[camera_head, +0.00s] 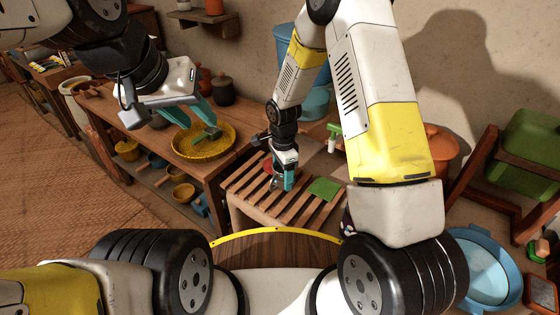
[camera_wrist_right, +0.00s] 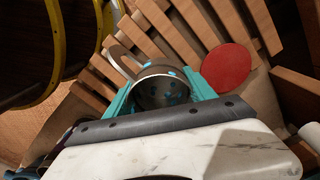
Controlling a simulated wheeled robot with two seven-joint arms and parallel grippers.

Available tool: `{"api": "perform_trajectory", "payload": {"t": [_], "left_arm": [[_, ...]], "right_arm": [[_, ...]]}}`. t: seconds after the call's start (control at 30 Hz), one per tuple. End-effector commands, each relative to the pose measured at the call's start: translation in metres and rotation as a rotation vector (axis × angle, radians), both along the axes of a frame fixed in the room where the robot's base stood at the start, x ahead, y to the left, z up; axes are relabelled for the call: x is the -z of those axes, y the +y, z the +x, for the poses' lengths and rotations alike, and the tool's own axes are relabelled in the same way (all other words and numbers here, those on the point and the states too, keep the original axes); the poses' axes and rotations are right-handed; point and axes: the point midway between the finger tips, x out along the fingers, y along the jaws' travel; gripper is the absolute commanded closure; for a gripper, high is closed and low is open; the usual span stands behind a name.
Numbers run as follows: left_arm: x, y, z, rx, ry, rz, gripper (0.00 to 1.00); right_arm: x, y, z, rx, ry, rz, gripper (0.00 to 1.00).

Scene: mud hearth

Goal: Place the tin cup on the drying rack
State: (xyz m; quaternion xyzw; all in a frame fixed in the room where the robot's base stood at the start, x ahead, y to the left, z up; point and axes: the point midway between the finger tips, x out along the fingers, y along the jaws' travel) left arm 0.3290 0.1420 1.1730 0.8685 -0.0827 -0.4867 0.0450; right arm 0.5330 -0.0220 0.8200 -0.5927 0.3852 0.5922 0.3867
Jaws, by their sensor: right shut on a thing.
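The grey metal tin cup (camera_wrist_right: 161,90) with blue spots sits between the teal fingers of my right gripper (camera_head: 283,181). My right gripper is shut on it, low over the slatted wooden drying rack (camera_head: 248,192). In the right wrist view the cup's handle points up and left, across the slats. In the head view the cup is mostly hidden by the gripper; I cannot tell whether it touches the slats. My left gripper (camera_head: 205,124) is open and empty, above the yellow bowl (camera_head: 184,151) on the wooden bench at left.
A red disc (camera_wrist_right: 228,68) lies on the rack beside the cup. A green square (camera_head: 323,188) lies on the rack's right part. A blue basin (camera_head: 488,268) stands at lower right, and an orange pot (camera_head: 440,150) is behind. Dark pots (camera_head: 223,90) stand on the bench.

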Motion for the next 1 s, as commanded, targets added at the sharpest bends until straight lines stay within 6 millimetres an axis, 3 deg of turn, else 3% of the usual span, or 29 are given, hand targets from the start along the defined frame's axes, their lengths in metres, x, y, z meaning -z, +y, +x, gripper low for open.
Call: {"api": "perform_trajectory", "payload": {"t": [0.23, 0.5, 0.83, 0.87, 0.93, 1.0], "left_arm": [[0.0, 0.0, 0.0, 0.0, 0.0, 0.0, 0.64], [0.0, 0.0, 0.0, 0.0, 0.0, 0.0, 0.64], [0.0, 0.0, 0.0, 0.0, 0.0, 0.0, 0.64], [0.0, 0.0, 0.0, 0.0, 0.0, 0.0, 0.64], [0.0, 0.0, 0.0, 0.0, 0.0, 0.0, 0.64], [0.0, 0.0, 0.0, 0.0, 0.0, 0.0, 0.64]], "right_arm": [[0.005, 0.006, 0.016, -0.002, 0.001, 0.0, 0.77], [0.037, 0.006, 0.015, -0.002, 0.001, 0.0, 0.77], [0.04, 0.006, 0.015, -0.002, 0.001, 0.0, 0.77], [0.039, 0.006, 0.015, -0.002, 0.001, 0.0, 0.33], [0.039, 0.006, 0.015, -0.002, 0.001, 0.0, 0.19], [0.039, 0.006, 0.015, -0.002, 0.001, 0.0, 0.15]]}}
